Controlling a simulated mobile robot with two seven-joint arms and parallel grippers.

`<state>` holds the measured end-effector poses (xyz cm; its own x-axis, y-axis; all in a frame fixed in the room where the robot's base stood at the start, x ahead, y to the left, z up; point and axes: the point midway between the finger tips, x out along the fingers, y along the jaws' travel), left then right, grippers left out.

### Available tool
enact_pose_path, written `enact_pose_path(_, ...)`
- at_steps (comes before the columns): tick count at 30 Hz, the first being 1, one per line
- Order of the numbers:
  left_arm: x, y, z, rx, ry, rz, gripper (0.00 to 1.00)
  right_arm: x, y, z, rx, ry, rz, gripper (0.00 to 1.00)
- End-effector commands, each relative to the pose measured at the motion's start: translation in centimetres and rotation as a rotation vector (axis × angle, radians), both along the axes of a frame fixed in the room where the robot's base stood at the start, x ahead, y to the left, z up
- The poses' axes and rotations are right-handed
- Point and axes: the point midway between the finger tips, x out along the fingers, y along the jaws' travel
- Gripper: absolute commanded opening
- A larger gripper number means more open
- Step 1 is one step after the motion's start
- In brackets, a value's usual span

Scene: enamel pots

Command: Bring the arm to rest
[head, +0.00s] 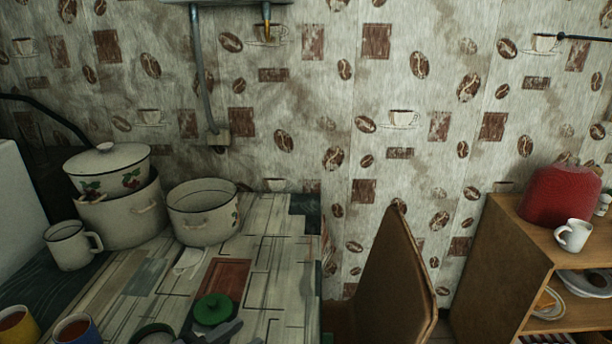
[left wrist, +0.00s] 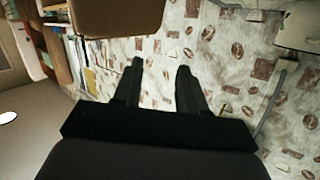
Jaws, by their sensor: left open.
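My left gripper (left wrist: 160,68) shows in the left wrist view, with its two dark fingers apart. Nothing is between the fingers, and the patterned wall is behind them. This view appears upside down, with the chair back (left wrist: 115,15) at its top. In the head view no arm link can be made out. Small grey shapes show at the bottom edge beside the green lid, and I cannot tell what they are. My right gripper is in neither view.
A green lid (head: 213,309) lies nearer. A chair (head: 390,280) and a wooden shelf (head: 500,265) stand to the right.

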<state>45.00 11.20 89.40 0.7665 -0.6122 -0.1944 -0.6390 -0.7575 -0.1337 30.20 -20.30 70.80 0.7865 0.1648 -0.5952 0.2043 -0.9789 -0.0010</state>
Motion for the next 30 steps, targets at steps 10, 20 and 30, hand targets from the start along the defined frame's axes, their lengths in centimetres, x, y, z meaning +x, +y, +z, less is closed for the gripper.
enact_pose_path(10, -5.2, 4.2, -3.7, 0.119, 0.356, 0.402, 0.41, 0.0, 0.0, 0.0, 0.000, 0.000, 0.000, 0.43)
enact_pose_path(20, -14.7, 9.8, -8.0, 0.286, 0.776, 0.555, 0.41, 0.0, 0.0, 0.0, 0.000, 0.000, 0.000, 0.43)
enact_pose_path(30, -20.5, 11.9, -10.2, 0.354, 0.985, 0.567, 0.41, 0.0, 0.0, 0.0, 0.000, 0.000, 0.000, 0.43)
